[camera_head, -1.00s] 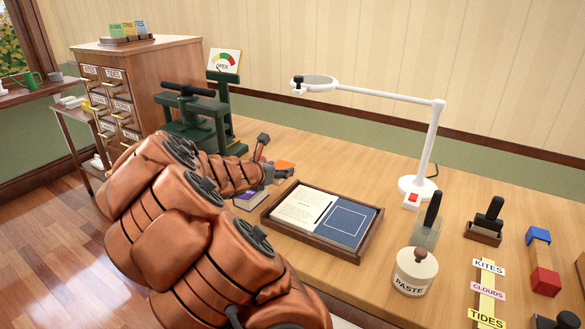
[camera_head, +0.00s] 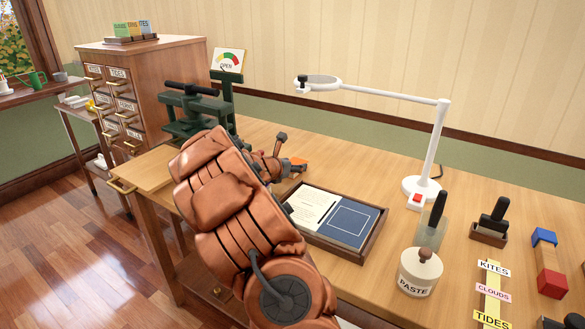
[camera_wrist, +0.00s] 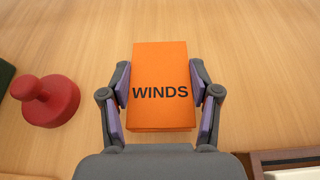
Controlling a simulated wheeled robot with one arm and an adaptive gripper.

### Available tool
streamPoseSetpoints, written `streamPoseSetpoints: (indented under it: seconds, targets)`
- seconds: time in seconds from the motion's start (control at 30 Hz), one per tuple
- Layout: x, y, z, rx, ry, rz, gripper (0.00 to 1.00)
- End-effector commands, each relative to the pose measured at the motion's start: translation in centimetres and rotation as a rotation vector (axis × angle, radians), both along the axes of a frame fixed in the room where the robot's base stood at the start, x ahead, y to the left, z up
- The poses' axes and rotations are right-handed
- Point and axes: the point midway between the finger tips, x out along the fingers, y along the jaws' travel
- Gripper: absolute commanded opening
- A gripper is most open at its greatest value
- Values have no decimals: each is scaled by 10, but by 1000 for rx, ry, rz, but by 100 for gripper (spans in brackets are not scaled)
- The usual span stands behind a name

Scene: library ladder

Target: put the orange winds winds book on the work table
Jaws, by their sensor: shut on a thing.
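The orange book marked WINDS (camera_wrist: 160,70) is between the two fingers of my gripper (camera_wrist: 160,92) in the wrist view, its lettering facing the camera. The fingers press on its left and right sides. In the head view only a small orange part of the book (camera_head: 300,161) shows beside my gripper (camera_head: 291,166); the rest is hidden. The book is over the wooden work table (camera_head: 375,178), behind the framed tray. I cannot tell whether it touches the table top.
A tray (camera_head: 378,228) with a page and a blue panel lies in front of my gripper. A green press (camera_head: 190,115) stands to the left, a white lamp (camera_head: 431,150) to the right. A red knob (camera_wrist: 48,100) shows left of the book. Bare table lies around the book.

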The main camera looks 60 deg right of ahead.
Motion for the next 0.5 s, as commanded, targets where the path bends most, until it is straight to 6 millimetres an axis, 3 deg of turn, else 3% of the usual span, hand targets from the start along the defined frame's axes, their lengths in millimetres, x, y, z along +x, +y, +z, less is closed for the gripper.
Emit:
streamPoseSetpoints:
  seconds: [0.37,0.4,0.5]
  targets:
    - [0,0,-3,-2,-1,0,25]
    - [0,0,-3,-2,-1,0,64]
    - [0,0,-3,-2,-1,1,74]
